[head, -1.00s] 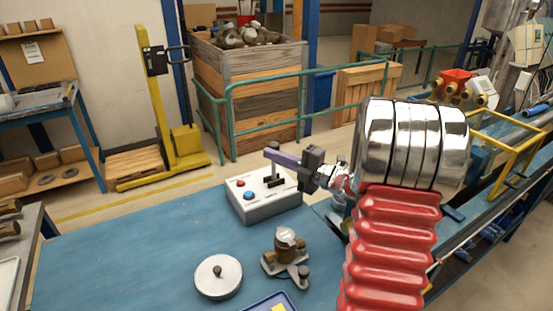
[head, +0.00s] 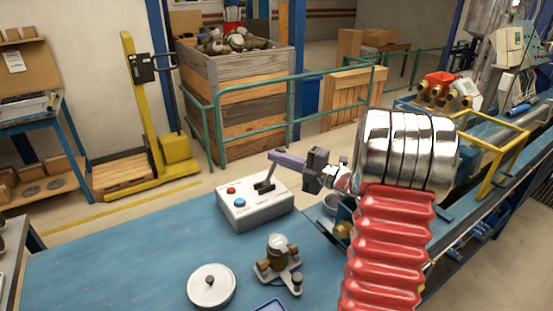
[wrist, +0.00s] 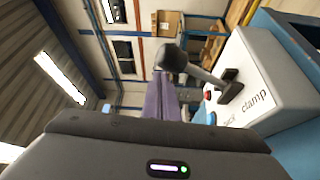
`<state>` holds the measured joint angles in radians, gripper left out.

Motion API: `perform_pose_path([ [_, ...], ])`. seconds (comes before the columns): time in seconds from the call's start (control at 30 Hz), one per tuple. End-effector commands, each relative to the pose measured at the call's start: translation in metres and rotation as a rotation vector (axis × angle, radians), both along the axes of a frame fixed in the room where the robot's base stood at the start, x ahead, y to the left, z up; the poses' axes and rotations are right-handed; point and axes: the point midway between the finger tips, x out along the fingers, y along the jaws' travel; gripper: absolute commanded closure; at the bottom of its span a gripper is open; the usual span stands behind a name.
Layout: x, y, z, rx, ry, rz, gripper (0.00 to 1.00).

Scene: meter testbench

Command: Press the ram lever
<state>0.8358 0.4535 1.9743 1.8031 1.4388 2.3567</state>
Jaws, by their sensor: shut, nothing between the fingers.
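A light grey control box (head: 255,208) stands on the blue bench. It has a red button (head: 231,189), a blue button (head: 239,203) and a dark lever (head: 267,180) in a black slot. In the wrist view the lever's black round knob and grey rod (wrist: 205,75) rise at a slant from a slot marked "clamp" (wrist: 254,101); a second label near the buttons is hard to read. My gripper (head: 273,156) is shut and empty, its purple fingers level above the box at the lever's upper end. They hide the knob in the head view; I cannot tell whether they touch it.
A round lidded metal part (head: 211,286) and a brass fitting (head: 277,260) stand on the blue bench (head: 120,265) in front of the box. The bench is clear left of the box. Green rails (head: 270,110) and a wooden crate (head: 240,85) stand behind.

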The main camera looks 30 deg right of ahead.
Motion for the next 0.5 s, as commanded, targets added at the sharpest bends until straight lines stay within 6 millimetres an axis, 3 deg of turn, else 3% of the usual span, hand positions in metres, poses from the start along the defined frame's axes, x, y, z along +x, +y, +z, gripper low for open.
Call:
perform_pose_path([
  [0.27,0.000,0.001,0.002,-0.001,-0.001,0.001,1.00],
  [0.5,0.000,0.001,0.026,-0.004,-0.003,0.002,1.00],
])
